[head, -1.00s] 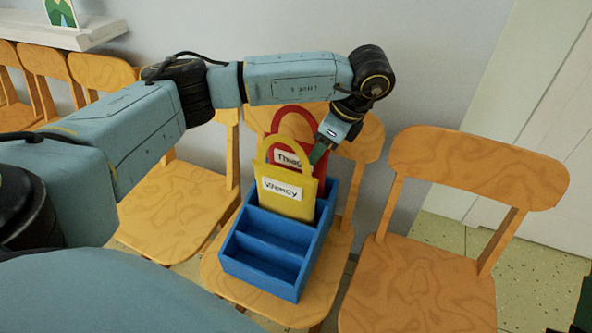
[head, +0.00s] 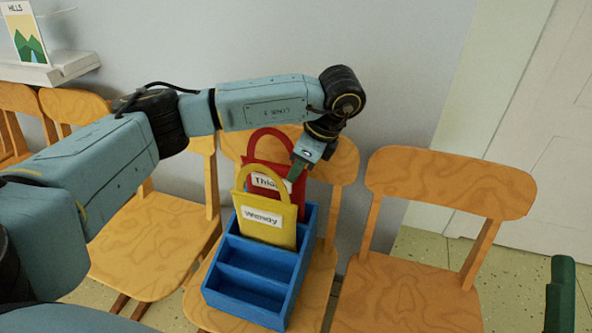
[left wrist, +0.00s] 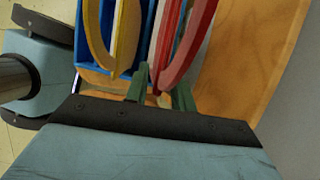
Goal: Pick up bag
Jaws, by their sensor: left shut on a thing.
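A red bag (head: 270,181) with a name label, partly covered, stands in the back compartment of a blue divided box (head: 252,293). A yellow bag (head: 268,227) labelled "Wendy" stands upright just in front of it. My left gripper (head: 297,169) is at the red bag's upper right side. In the left wrist view its green fingers (left wrist: 160,92) are shut on the red bag's handle (left wrist: 181,55), with the yellow bag's handle (left wrist: 121,45) close beside. A green finger of my right gripper (head: 562,290) shows at the right edge; its jaw state is unclear.
The box sits on a wooden chair (head: 318,290). An empty chair (head: 405,290) stands to the right, others to the left. A wall is close behind. A shelf (head: 50,70) with a picture (head: 24,38) is at upper left.

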